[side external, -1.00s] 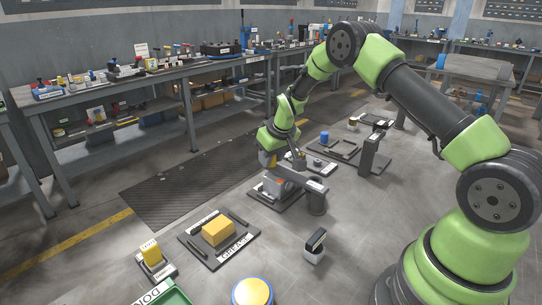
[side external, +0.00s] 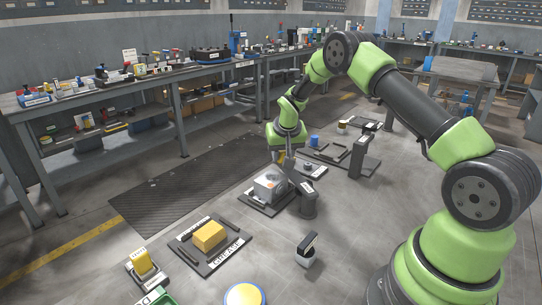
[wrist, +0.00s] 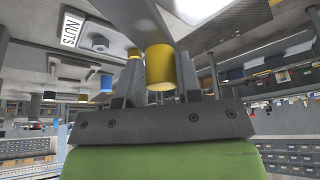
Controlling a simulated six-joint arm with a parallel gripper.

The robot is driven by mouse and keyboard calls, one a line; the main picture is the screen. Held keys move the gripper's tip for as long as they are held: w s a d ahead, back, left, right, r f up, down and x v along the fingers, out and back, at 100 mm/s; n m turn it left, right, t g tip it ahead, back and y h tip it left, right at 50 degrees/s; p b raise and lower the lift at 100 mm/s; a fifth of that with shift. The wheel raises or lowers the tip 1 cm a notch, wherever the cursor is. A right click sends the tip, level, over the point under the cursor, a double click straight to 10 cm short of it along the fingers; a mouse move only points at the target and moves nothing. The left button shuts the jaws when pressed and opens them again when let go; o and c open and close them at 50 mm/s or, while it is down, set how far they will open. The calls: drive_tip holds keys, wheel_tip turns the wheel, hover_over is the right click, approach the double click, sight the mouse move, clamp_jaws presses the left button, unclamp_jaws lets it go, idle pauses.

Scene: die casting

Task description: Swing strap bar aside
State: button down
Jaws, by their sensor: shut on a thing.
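The grey strap bar (wrist: 150,22) runs from the top of the wrist view toward its yellow knob (wrist: 160,68). My gripper (wrist: 160,82) is shut on this knob, with a finger on each side. In the side view my gripper (side external: 281,158) is low, just behind a light grey block (side external: 270,184) on a dark base plate. The bar's dark round pivot post (side external: 308,203) stands at the block's right front. The bar points from the post back toward my gripper, and the block's top is largely exposed. The bar's far end is partly hidden by the gripper.
A NUTS label (wrist: 72,28) shows beside the bar in the wrist view. A dark upright stand (side external: 362,155) is at the right. A yellow block on a mat (side external: 238,247) and a small dark-topped device (side external: 307,250) are in front. Floor between them is clear.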

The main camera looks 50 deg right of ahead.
drive_tip(key=s+d+m+g, duration=0.1)
drive_tip(key=s+d+m, duration=0.1)
drive_tip(key=s+d+m+h, duration=0.1)
drive_tip(key=s+d+m, duration=0.2)
drive_tip(key=shift+d+m+g, duration=0.2)
drive_tip(key=shift+m+g, duration=0.1)
drive_tip(key=shift+g, duration=0.1)
drive_tip(key=s+m, duration=0.1)
drive_tip(key=s, duration=0.1)
drive_tip(key=s+d+m+g, duration=0.1)
drive_tip(key=m, duration=0.1)
drive_tip(key=s+d+m+g, duration=0.1)
drive_tip(key=s+m, duration=0.1)
drive_tip(key=shift+s+d+h, duration=0.1)
drive_tip(key=shift+s+h, duration=0.2)
drive_tip(key=shift+s+d+m+g, duration=0.1)
drive_tip(key=shift+s+m+g, duration=0.3)
drive_tip(key=shift+s+m, duration=0.75)
drive_tip(key=shift+s, duration=0.2)
drive_tip(key=c, duration=0.8)
unclamp_jaws()
drive_tip(key=shift+c, duration=0.2)
drive_tip(key=v, duration=1)
